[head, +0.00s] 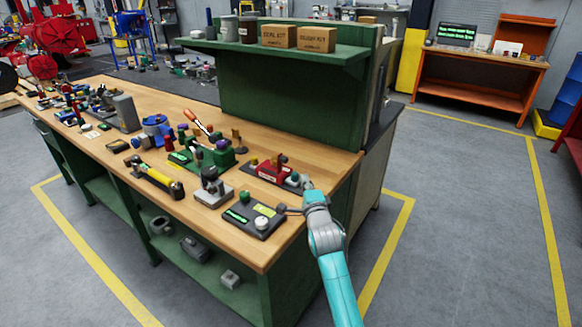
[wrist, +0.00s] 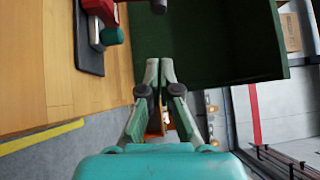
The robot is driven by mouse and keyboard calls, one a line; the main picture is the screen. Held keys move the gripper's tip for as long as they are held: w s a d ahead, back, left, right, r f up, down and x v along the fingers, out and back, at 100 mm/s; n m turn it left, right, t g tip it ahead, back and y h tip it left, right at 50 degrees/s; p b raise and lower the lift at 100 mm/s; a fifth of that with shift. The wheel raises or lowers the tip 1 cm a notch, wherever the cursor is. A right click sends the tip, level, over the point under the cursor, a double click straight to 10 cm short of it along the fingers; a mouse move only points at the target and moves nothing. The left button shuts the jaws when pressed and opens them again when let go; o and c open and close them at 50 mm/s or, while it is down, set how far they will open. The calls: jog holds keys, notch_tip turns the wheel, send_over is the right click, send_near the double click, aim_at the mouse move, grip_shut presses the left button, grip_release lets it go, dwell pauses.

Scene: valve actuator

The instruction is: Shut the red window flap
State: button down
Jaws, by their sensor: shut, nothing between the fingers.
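A red device (head: 272,172) sits on a dark base plate near the right end of the wooden workbench. It carries a small yellowish part and a brownish knob on top; which part is the red window flap, and whether it stands open, is too small to tell. In the wrist view, part of a red device (wrist: 104,10) with a teal knob (wrist: 111,37) shows at the upper left, cut off by the frame edge. My gripper (wrist: 159,64) is shut and empty, its fingertips together. In the head view my gripper (head: 303,187) is just right of the red device's base; contact cannot be told.
A dark box with a white knob (head: 254,218) lies in front of my gripper. A green device (head: 203,157) and a grey device (head: 213,188) stand to the left. A green shelf panel (head: 285,100) rises behind. The floor right of the bench is clear.

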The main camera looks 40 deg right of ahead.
jog(key=w, duration=0.8)
jog(key=shift+w+d+r, duration=0.2)
jog(key=shift+d+r, duration=0.15)
jog(key=shift+d, duration=0.05)
